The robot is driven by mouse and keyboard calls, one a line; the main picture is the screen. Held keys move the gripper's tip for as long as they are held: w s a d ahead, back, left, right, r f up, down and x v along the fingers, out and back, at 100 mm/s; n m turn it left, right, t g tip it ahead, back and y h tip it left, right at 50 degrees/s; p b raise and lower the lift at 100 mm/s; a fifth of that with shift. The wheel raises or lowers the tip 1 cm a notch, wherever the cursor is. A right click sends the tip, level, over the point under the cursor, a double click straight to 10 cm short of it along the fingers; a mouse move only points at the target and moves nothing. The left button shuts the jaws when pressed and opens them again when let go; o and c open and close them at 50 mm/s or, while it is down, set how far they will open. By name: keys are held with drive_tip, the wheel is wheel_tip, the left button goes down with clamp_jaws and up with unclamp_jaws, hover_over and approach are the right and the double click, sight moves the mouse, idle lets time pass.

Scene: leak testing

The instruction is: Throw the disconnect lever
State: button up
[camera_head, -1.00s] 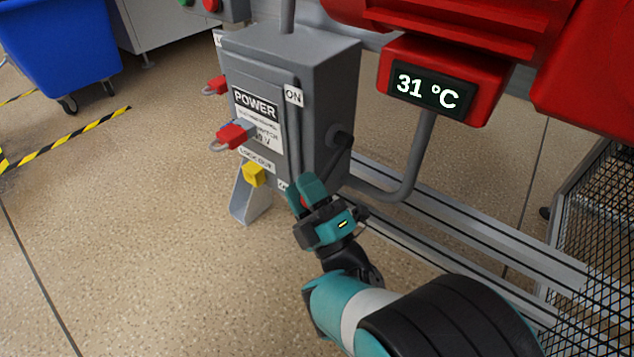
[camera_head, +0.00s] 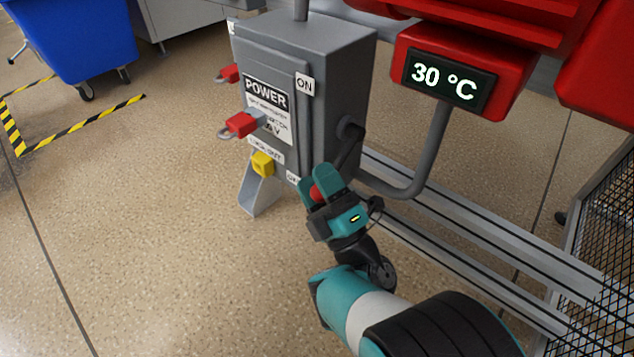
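The grey disconnect box (camera_head: 345,85) stands left of centre, with an ON label (camera_head: 305,85) high on its front edge and another label (camera_head: 293,178), partly hidden, at the bottom. The dark lever (camera_head: 347,152) runs from a pivot on the box's right side down to a red knob (camera_head: 316,193), near the lower label. My gripper (camera_head: 318,186) is at the lever's lower end, its teal fingers on either side of the knob. The fingers hide part of the knob and lever, and I cannot tell whether they press on it.
A red unit with a display (camera_head: 443,78) reading 30 °C hangs to the right, above a grey pipe (camera_head: 425,160). Metal rails (camera_head: 470,245) run behind my arm.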

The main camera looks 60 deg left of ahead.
drive_tip(key=shift+s+d, duration=0.1)
drive_tip(key=shift+d+f+p, duration=0.2)
drive_tip(key=shift+d+p, duration=0.2)
drive_tip(key=shift+p, duration=0.6)
drive_tip(key=p+v, duration=1.6)
drive_tip(key=shift+d, duration=0.15)
drive_tip(key=shift+f, duration=0.15)
